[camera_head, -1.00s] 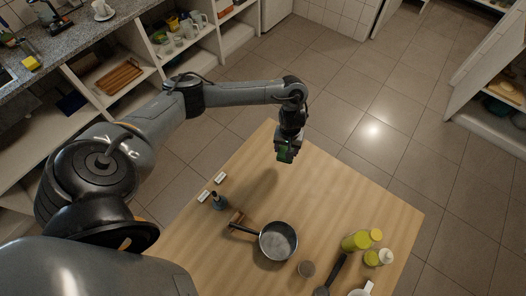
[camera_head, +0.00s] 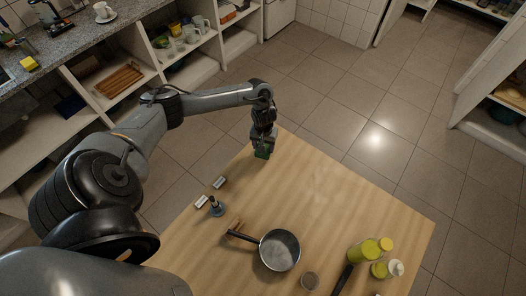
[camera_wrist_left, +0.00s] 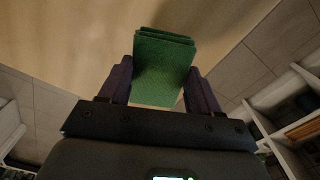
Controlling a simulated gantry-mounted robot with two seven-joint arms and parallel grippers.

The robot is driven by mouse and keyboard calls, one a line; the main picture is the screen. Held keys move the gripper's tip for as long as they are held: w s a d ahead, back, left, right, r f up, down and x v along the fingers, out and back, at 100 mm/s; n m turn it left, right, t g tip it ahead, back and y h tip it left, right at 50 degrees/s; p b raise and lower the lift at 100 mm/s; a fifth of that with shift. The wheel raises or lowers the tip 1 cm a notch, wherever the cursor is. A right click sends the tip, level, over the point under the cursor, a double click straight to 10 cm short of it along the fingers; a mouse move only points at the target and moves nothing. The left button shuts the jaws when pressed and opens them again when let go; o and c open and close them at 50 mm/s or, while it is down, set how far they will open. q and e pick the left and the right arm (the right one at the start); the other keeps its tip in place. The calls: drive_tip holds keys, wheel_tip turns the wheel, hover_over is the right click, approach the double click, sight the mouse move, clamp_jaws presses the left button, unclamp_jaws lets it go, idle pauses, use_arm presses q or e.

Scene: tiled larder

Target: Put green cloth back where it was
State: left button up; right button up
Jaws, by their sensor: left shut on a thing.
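My left gripper (camera_head: 263,146) is shut on the green cloth (camera_head: 262,154) and holds it over the far corner of the wooden table (camera_head: 330,190). In the left wrist view the folded green cloth (camera_wrist_left: 162,68) sits between the two dark fingers, with the table behind it. I cannot tell for certain whether the cloth touches the table. My right gripper is not in view.
A pan (camera_head: 279,250) with its handle to the left stands mid-table, with a small dark bottle (camera_head: 216,208) left of it. Yellow-green jars (camera_head: 363,251) stand at the right. The table's far half is clear. Shelves (camera_head: 150,75) and a counter line the upper left.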

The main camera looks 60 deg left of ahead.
use_arm(q)
drive_tip(key=shift+a+f, duration=0.2)
drive_tip(key=shift+f, duration=0.05)
wheel_tip(320, 180, down, 3)
drive_tip(key=shift+r+b, duration=0.1)
drive_tip(key=shift+b, duration=0.45)
drive_tip(key=shift+f, duration=0.5)
drive_tip(key=shift+f, duration=0.1)
drive_tip(key=o, duration=1.1)
